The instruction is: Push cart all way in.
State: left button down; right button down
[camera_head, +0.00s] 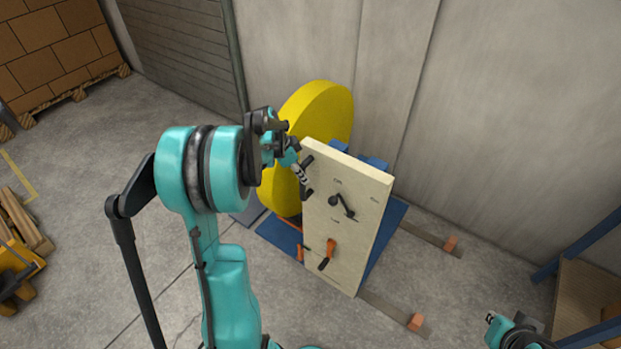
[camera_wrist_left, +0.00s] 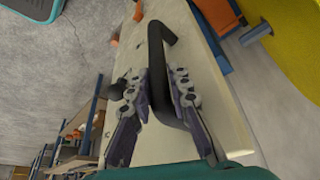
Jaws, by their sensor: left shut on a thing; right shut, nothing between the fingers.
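The cart has a cream upright panel (camera_head: 362,225), a large yellow disc (camera_head: 318,108) behind it and a blue base (camera_head: 272,236) on the floor. The panel carries a black crank lever (camera_head: 342,205) and an orange-and-black lever (camera_head: 328,254). My left gripper (camera_head: 303,178) is at the panel's upper left edge. In the left wrist view my left gripper (camera_wrist_left: 155,92) is shut on a bent black handle (camera_wrist_left: 157,45), with a finger on each side. My right gripper (camera_head: 490,319) is shut and empty at the lower right, away from the cart; most of its arm is cut off.
Two floor rails (camera_head: 425,235) with orange end blocks (camera_head: 416,321) run out to the right of the cart. A grey wall (camera_head: 390,60) stands behind. A blue-framed shelf (camera_head: 585,245) is at the right. Stacked boxes (camera_head: 55,45) are far left.

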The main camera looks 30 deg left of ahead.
pick_arm(q)
jog(key=shift+w+a, duration=0.1)
jog(key=shift+a, duration=0.4)
jog(key=c, duration=1.6)
grip_release()
jog(key=shift+o, duration=0.9)
jog(key=shift+w+a, duration=0.1)
jog(key=shift+a, duration=0.05)
jog(key=v, duration=1.2)
